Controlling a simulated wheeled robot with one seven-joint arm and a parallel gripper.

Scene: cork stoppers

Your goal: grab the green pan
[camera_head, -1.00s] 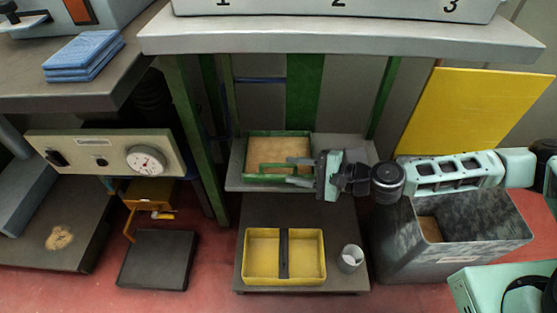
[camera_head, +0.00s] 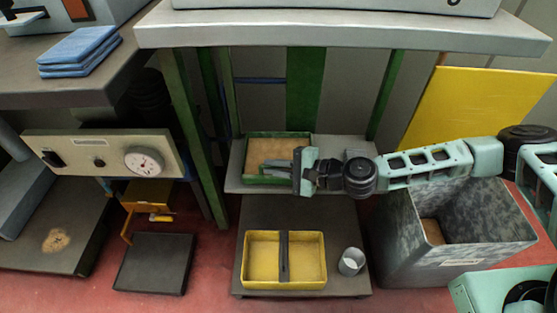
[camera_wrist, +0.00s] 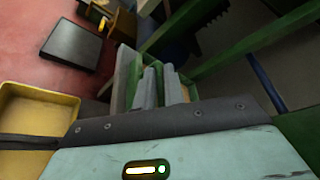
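The green pan (camera_head: 278,136) is a shallow rectangular tray with a green rim and a tan inside, on the grey shelf under the table. My gripper (camera_head: 262,169) reaches in from the right, with its grey fingers over the pan's near part. In the wrist view the fingers (camera_wrist: 160,72) lie close together with a narrow gap, and part of the pan's green wall (camera_wrist: 128,78) shows left of them.
A yellow two-part tray (camera_head: 262,284) and a grey cup (camera_head: 351,262) stand on the lower platform. A tall grey bin (camera_head: 425,265) stands on the right under my arm. Green table legs (camera_head: 200,150) and the tabletop (camera_head: 340,34) frame the shelf.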

